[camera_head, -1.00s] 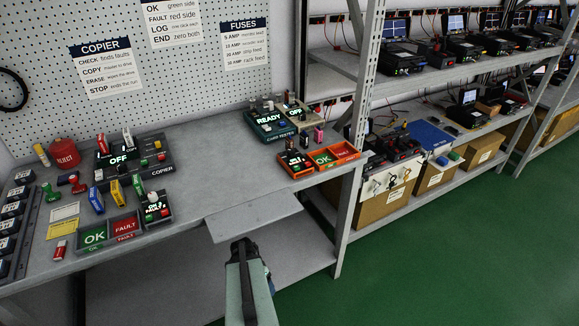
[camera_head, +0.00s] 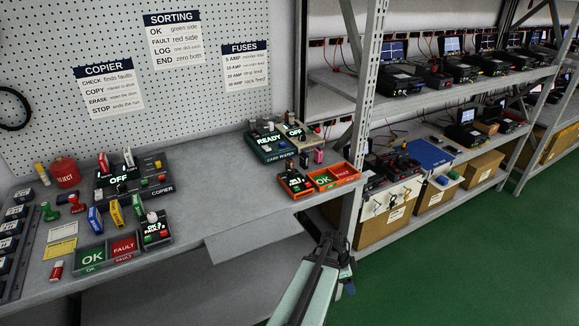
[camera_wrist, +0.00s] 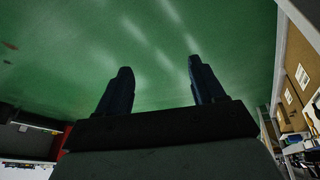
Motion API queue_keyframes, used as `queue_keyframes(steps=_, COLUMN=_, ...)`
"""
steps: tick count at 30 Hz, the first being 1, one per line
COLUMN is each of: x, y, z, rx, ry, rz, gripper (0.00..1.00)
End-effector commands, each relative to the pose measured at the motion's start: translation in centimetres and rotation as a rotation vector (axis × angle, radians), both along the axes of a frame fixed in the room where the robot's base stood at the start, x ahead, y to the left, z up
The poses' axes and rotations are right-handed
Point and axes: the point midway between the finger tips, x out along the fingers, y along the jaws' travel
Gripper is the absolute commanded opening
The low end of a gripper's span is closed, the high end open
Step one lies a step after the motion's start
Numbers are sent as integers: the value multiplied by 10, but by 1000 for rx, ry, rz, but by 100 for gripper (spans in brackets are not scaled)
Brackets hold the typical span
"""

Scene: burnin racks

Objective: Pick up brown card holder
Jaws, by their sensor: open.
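I cannot clearly make out a brown card holder in either view. A small brown block (camera_head: 487,127) sits on the middle shelf of the rack, among the devices; it is too small to identify. My gripper (camera_head: 332,245) is in front of the bench's right end, over the floor and left of the rack's lower boxes. In the wrist view its two dark fingers (camera_wrist: 160,82) stand apart with nothing between them, and green floor lies beyond.
The workbench (camera_head: 215,185) carries a copier panel (camera_head: 150,180), a card tester (camera_head: 270,143) and an orange-rimmed tray (camera_head: 340,170). A rack post (camera_head: 366,100) stands at its right end. Cardboard boxes (camera_head: 385,220) line the lower shelf. Green floor (camera_head: 450,265) is clear at right.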

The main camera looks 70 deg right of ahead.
Motion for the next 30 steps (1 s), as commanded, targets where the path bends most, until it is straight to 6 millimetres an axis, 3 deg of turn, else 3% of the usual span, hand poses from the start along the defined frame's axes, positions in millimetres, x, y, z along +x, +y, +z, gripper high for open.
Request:
queue_keyframes(steps=3, x=-25, y=-3, z=8, rx=-28, ry=9, rz=-72, gripper=68)
queue_keyframes(steps=12, x=-70, y=-14, z=37, rx=-78, ry=45, rz=-196, gripper=68)
queue_keyframes(steps=23, x=-66, y=-44, z=89, rx=-79, ry=102, rz=-185, gripper=68)
queue_keyframes(steps=30, x=-42, y=-75, z=152, rx=-69, ry=162, rz=-143, gripper=68)
